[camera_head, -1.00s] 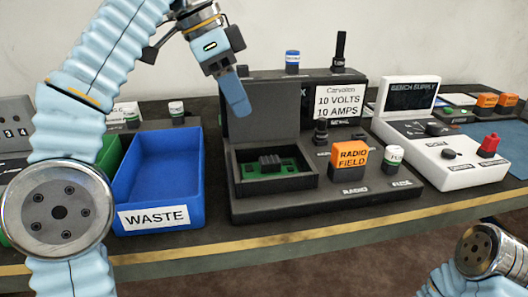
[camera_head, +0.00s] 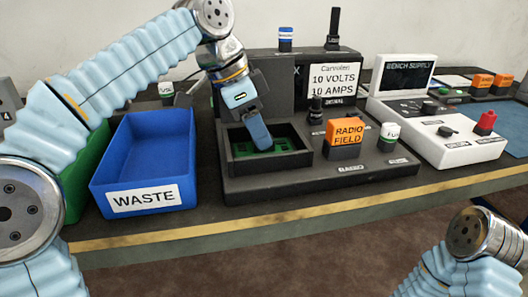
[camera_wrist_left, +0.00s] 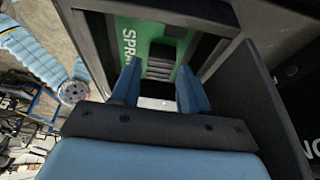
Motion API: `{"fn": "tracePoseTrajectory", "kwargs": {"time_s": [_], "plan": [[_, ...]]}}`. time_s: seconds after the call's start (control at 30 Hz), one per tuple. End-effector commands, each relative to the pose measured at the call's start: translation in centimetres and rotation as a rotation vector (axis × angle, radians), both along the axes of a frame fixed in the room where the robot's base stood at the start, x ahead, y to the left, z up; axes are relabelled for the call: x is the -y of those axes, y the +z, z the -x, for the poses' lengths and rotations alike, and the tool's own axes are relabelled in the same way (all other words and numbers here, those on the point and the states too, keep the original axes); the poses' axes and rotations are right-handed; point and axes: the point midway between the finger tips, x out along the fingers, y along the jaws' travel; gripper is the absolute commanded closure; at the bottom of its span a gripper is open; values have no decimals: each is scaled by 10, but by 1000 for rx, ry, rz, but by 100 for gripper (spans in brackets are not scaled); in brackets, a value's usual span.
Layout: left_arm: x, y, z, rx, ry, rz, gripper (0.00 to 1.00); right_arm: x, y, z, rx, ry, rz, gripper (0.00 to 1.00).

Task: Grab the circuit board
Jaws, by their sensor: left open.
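The green circuit board (camera_head: 283,144) lies in the open black compartment (camera_head: 240,166) of the dark test fixture. In the left wrist view the board (camera_wrist_left: 134,42) shows white lettering that begins "SPRA" and a dark ribbed block (camera_wrist_left: 161,63). My left gripper (camera_head: 262,143) points down into the compartment, over the board, and hides part of it in the head view. In the left wrist view its two blue fingers (camera_wrist_left: 160,92) are apart, on either side of the ribbed block's line. I cannot tell whether they touch it. My right gripper is out of view.
A blue WASTE bin (camera_head: 110,182) stands left of the fixture. The compartment's raised lid (camera_head: 266,88) stands behind it. An orange RADIO FIELD block (camera_head: 345,133) and a white fuse (camera_head: 390,134) are to the right. A white bench supply (camera_head: 450,146) stands further right.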

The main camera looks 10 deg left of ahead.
Motion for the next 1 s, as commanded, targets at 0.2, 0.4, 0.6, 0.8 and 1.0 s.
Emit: {"fn": "tracePoseTrajectory", "kwargs": {"time_s": [0.2, 0.4, 0.6, 0.8, 1.0], "plan": [[4, -12, -2, 0, 0, 0, 55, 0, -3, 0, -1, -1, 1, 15], [4, -11, -2, 0, 0, 0, 66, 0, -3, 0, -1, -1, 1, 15], [4, -11, -2, 1, 0, 1, 97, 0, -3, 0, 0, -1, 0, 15], [4, -11, -2, 1, 0, 1, 100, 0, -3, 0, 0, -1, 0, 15], [5, -2, -2, 3, 0, 2, 100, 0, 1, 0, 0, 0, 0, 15]]}}
